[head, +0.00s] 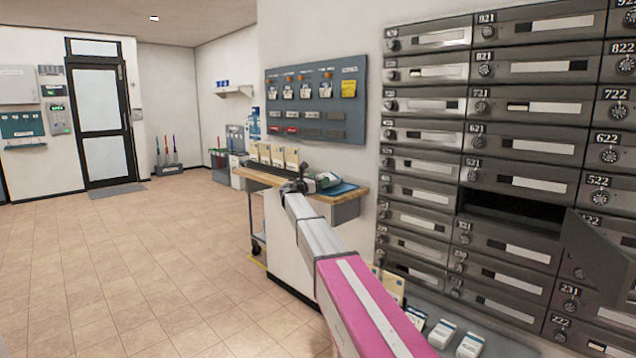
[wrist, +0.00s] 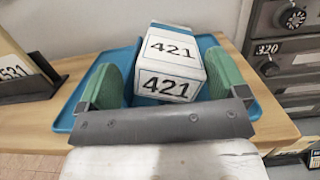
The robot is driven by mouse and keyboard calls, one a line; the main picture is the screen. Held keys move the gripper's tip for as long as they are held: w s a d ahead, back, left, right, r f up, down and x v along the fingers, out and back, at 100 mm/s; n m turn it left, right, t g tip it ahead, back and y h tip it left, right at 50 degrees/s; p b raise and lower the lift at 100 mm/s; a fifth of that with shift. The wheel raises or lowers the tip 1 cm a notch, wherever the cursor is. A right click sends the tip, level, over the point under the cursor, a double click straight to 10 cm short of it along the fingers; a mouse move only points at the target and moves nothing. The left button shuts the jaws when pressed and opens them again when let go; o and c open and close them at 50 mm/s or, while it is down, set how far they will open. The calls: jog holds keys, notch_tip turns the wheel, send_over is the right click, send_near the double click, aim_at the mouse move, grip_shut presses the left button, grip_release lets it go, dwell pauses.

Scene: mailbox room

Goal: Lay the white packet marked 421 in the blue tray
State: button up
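The white packet marked 421 (wrist: 172,62) has a blue stripe and sits over the blue tray (wrist: 85,72), slightly turned, between my gripper's green fingers. Its lower edge is partly hidden, but it appears to rest in the tray. My gripper (wrist: 165,85) is open around it: blue tray shows between the left finger and the packet, while the right finger is close beside it. In the head view, my gripper (head: 308,183) is small over the wooden counter, and the tray (head: 345,189) shows just right of it.
The tray lies on a wooden counter (head: 240,172) with several upright cards behind. A dark stand with a card marked 531 (wrist: 15,68) is left of the tray. Grey mailboxes (head: 425,135) rise at right, one door (head: 597,255) hanging open. White boxes (head: 442,333) lie below.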

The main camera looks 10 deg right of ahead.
jog(key=v, duration=1.2)
jog(key=s+d+f+m+g+y, duration=0.3)
jog(key=s+d+f+m, duration=0.3)
jog(key=s+f, duration=0.55)
jog(key=s+d+f+m+g+y, duration=0.45)
jog(key=s+f, duration=0.55)
jog(key=f, duration=0.3)
jog(key=s+a+f+m+g+y, duration=0.1)
jog(key=s+f+m+y, duration=0.3)
jog(key=s, duration=0.9)
jog(key=s+a+f+m+g+y, duration=0.1)
jog(key=s+f+m+g+y, duration=0.2)
jog(key=s+f+m, duration=0.7)
jog(key=s+y, duration=0.1)
jog(key=s, duration=0.2)
jog(key=shift+s+a+m, duration=0.15)
jog(key=shift+a+m, duration=0.15)
jog(key=shift+m, duration=0.05)
jog(key=shift+y, duration=0.25)
